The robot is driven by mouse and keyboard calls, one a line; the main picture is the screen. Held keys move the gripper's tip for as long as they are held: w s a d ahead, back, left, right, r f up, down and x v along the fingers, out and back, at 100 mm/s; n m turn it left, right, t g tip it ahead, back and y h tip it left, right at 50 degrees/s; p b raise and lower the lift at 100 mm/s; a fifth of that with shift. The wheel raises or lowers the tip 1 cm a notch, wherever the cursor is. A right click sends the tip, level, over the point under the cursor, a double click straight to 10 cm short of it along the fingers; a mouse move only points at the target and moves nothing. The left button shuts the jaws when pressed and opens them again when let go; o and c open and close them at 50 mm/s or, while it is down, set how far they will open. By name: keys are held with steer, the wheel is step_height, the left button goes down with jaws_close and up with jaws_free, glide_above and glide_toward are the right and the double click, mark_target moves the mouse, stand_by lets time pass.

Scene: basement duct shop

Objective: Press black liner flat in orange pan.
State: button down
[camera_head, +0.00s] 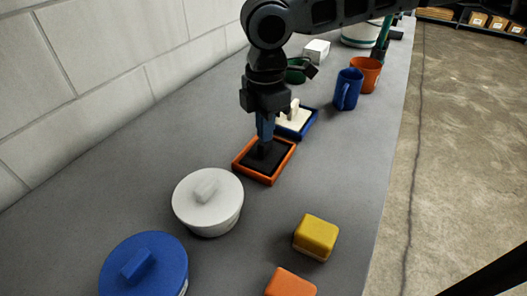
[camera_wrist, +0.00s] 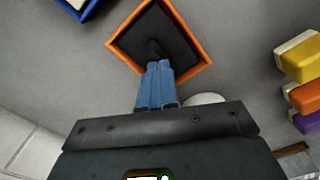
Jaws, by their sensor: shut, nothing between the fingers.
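The orange pan (camera_head: 241,170) is a shallow square tray on the grey counter. The black liner (camera_head: 271,167) lies inside it and covers most of its floor; a dark raised part stands in its middle. In the wrist view the pan (camera_wrist: 123,51) and the liner (camera_wrist: 175,32) lie just beyond my fingertips. My gripper (camera_head: 265,139) points down over the pan, its blue fingers shut together with nothing between them. The fingertips (camera_wrist: 158,66) are at the liner's raised middle part and hide some of it; I cannot tell whether they touch.
A blue tray (camera_head: 308,131) with a white piece stands just behind the pan. A white lidded pot (camera_head: 208,204) and a blue lidded pot (camera_head: 146,270) stand in front. Yellow (camera_head: 316,237) and orange (camera_head: 290,284) blocks lie front right. Blue (camera_head: 347,90) and orange (camera_head: 368,73) mugs stand behind.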

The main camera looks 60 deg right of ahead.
steer(key=shift+f, duration=0.1)
step_height(320, 180, up, 8)
steer(key=p, duration=0.7)
steer(key=shift+p, duration=0.35)
stand_by(0.4)
